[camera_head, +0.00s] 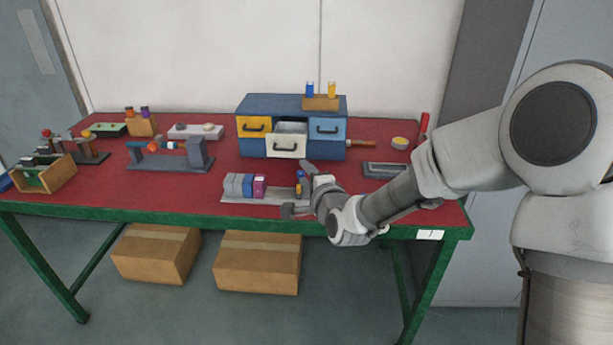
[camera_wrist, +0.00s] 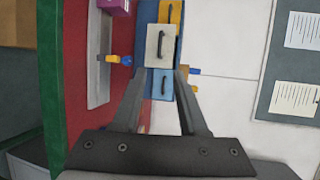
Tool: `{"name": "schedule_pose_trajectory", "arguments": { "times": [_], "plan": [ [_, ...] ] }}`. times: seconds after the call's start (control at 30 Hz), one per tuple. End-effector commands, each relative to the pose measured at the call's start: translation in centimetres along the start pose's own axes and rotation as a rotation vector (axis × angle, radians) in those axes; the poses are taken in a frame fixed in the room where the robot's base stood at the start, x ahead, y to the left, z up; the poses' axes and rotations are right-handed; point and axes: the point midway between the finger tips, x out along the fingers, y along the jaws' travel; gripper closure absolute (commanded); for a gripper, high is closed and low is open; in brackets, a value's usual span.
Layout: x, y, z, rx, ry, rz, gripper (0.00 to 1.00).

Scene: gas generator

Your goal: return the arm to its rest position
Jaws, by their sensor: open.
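My arm reaches from the right over the red-topped table in the head view. My gripper (camera_head: 297,189) is above the table's front part, near the right end of a grey tray (camera_head: 232,197). In the wrist view my gripper (camera_wrist: 160,76) has its two fingers spread, with nothing between them. A small blue-and-yellow piece (camera_head: 299,182) shows between the fingers in the head view. In the wrist view this piece (camera_wrist: 113,59) stands at the tray, left of the fingers and apart from them.
A blue cabinet (camera_head: 290,102) stands behind my gripper, its white middle drawer (camera_head: 287,147) pulled out. A dark shallow tray (camera_head: 386,170) lies right of it. Grey fixtures (camera_head: 165,160) and a wooden box (camera_head: 45,175) stand left. Cardboard boxes (camera_head: 257,264) sit under the table.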

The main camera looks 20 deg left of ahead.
Motion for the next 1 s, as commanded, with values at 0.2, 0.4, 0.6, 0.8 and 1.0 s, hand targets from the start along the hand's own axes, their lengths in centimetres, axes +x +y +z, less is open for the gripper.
{"name": "schedule_pose_trajectory", "arguments": {
  "times": [0.2,0.4,0.6,0.8,1.0],
  "plan": [
    [0.0,0.0,0.0,0.0,0.0,0.0,0.58],
    [0.0,0.0,0.0,0.0,0.0,0.0,0.58],
    [-1.0,-1.2,-0.8,-0.078,0.012,0.033,0.58],
    [-5.5,-4.4,-3.8,-0.355,0.053,0.183,0.58],
    [-12.1,-7.3,-7.3,-0.627,0.091,0.375,0.58]
  ]
}}
